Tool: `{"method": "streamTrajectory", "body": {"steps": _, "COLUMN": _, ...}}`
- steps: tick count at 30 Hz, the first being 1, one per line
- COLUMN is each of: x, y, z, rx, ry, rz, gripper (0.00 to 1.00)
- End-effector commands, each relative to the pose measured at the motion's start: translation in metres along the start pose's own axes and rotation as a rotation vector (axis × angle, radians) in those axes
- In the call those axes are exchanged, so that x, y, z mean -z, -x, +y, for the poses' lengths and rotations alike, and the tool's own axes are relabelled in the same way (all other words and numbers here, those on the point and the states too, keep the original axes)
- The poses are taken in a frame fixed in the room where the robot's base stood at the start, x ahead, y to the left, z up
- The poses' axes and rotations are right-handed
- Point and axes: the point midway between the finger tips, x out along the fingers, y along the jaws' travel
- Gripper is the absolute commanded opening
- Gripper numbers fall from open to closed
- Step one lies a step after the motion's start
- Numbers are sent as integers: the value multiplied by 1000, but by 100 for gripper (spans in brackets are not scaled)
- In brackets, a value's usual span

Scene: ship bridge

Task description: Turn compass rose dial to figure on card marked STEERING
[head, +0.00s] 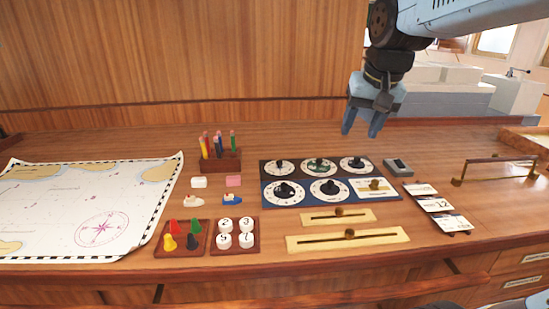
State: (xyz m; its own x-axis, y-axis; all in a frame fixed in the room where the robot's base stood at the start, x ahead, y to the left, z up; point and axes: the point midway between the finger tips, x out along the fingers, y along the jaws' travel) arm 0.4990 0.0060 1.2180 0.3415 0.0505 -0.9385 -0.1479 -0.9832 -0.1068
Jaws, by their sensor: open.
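A dial panel (267,190) lies on the wooden desk, with several round dials with black knobs in two rows. The upper middle dial (319,166) has a darker, greenish patterned face and may be the compass rose, but it is too small to be sure. Its pointer setting cannot be read. Three cards lie to the right: an upper card (419,189), a middle card (436,205) seeming to read 12, and a lower card (452,224). I cannot read which is marked STEERING. My gripper (360,130) is open and empty, above and behind the panel's right side, touching nothing.
Brass slider plates (300,244) lie in front of the panel. A chart (60,215), pencil holder (222,162), and trays of pegs (160,251) and numbered discs (254,247) are left. A small grey box (398,167) and brass rail (500,159) are right. Bare desk lies behind the panel.

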Motion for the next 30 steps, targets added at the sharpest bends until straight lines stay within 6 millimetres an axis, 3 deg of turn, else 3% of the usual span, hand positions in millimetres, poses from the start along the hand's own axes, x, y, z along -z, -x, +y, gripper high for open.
{"method": "streamTrajectory", "body": {"steps": 1, "x": 16, "y": -5, "z": -7, "rx": 0, "ry": -19, "rz": -22, "gripper": 51}}
{"method": "streamTrajectory", "body": {"steps": 8, "x": 77, "y": -27, "z": -39, "rx": -14, "ry": -121, "rz": -105, "gripper": 51}}
{"method": "streamTrajectory", "body": {"steps": 18, "x": 155, "y": -87, "z": -96, "rx": -70, "ry": -265, "rz": -215, "gripper": 51}}
{"method": "streamTrajectory", "body": {"steps": 24, "x": 189, "y": -132, "z": -132, "rx": -119, "ry": -340, "rz": -268, "gripper": 51}}
{"method": "streamTrajectory", "body": {"steps": 30, "x": 208, "y": -168, "z": -159, "rx": -160, "ry": -393, "rz": -297, "gripper": 51}}
